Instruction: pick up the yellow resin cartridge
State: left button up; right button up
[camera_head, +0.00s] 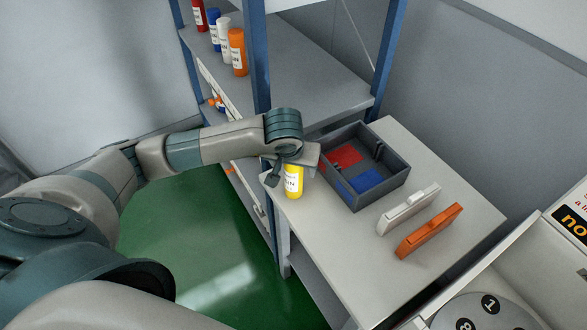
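The yellow resin cartridge (294,184), upright with a white label, is at the left corner of the grey table. I cannot clearly tell whether the cartridge's base touches the table. My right gripper is not in view.
On the table (440,280) are a dark tray (385,190) with red and blue sections, a white block (408,209) and an orange block (429,231). A blue-post shelf behind holds red, blue, white and orange cartridges (238,52). A white box with a numbered disc (470,318) is at lower right.

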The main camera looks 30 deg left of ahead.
pick_arm(q)
jog(key=shift+w+f, duration=0.1)
jog(key=shift+f, duration=0.15)
jog(key=c, duration=1.4)
jog(key=shift+r, duration=0.15)
jog(key=shift+s+d+r+b, duration=0.7)
jog(key=shift+s+d+r, duration=0.7)
jog(key=shift+r, duration=0.4)
jog(key=shift+s+d+r+b, duration=0.7)
jog(key=shift+s+d+r, duration=0.45)
jog(key=shift+d+r, duration=0.5)
jog(key=shift+s+d+r+b, duration=0.7)
jog(key=shift+s+d+r, duration=0.6)
jog(key=shift+r, duration=0.6)
